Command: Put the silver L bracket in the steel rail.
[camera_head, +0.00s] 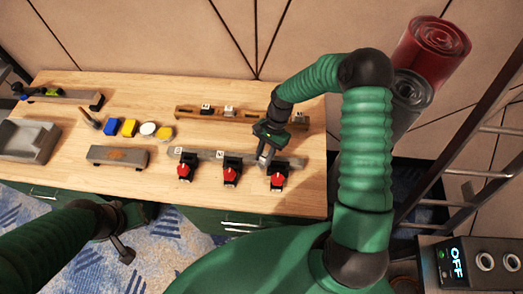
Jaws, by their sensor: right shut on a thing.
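The steel rail (205,154) is a long grey bar near the front edge of the wooden table, with three red-and-black clamps along it. My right gripper (266,148) is shut on a small silver piece, which looks like the L bracket (265,157), over the right part of the rail. The gripper hides part of the bracket, and I cannot tell whether it touches the rail. My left gripper (123,252) is low in front of the table, away from the rail; its fingers are too unclear to read.
A brown rail (190,112) with small white-marked blocks lies behind. Blue, yellow and white pieces (148,129) lie left of centre, behind a grey block (118,156). A grey tray (28,140) is at far left. Clear wood lies at the table's right end.

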